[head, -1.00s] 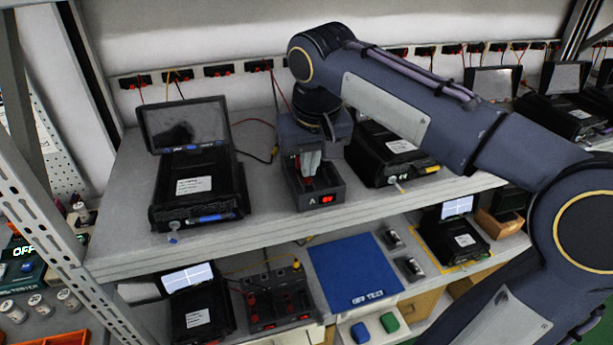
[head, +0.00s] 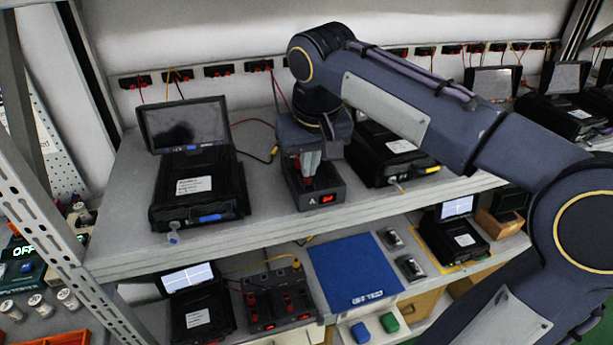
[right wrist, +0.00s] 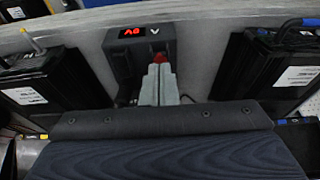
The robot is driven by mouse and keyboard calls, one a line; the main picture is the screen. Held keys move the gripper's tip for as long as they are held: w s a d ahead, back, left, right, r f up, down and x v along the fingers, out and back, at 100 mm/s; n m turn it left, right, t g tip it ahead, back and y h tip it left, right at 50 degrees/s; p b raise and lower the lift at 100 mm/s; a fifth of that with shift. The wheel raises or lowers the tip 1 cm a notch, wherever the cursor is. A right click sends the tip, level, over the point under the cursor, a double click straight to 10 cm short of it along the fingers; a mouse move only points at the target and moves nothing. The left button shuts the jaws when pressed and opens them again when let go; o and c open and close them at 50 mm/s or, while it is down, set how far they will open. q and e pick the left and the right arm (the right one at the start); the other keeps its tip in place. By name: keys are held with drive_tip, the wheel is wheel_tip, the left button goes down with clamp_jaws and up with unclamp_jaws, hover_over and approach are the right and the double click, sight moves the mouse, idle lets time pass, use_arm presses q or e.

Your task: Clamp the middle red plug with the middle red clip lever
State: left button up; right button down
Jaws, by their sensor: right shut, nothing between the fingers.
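A small black box (head: 331,196) with an "A" and a lit red display stands on the upper shelf between two black units. It also shows in the right wrist view (right wrist: 124,48). My right gripper (head: 309,174) points down over this box with its pale fingers together and empty. In the right wrist view, the fingertips (right wrist: 159,76) are at a small red part (right wrist: 161,56) on the box. I cannot tell whether they touch it, or whether it is the plug or the clip lever. The gripper and arm hide the back of the box. My left gripper is out of view.
A black unit with a raised screen (head: 190,193) stands left of the box, and another black unit (head: 392,150) stands close on the right. The lower shelf holds a blue mat (head: 352,272) and a box with red plugs (head: 278,301). The shelf front edge is clear.

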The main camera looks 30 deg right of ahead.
drive_tip(key=shift+f+b, duration=0.7)
drive_tip(key=shift+f, duration=0.25)
idle(0.4)
drive_tip(key=shift+r, duration=0.1)
wheel_tip(320, 180, up, 5)
drive_tip(key=p, duration=0.5)
idle(0.5)
drive_tip(key=shift+s+f, duration=0.3)
drive_tip(key=s+a+f+t+y, duration=0.1)
drive_tip(key=s+a+f+y, duration=0.1)
drive_tip(key=s+f, duration=0.5)
drive_tip(key=s+a+f+n+t+y, duration=0.1)
drive_tip(key=s+a+f+y, duration=0.1)
drive_tip(key=s+a+f, duration=0.2)
drive_tip(key=s+f, duration=0.3)
drive_tip(key=s, duration=0.2)
drive_tip(key=shift+s+f+t, duration=0.15)
drive_tip(key=shift+f+t, duration=0.25)
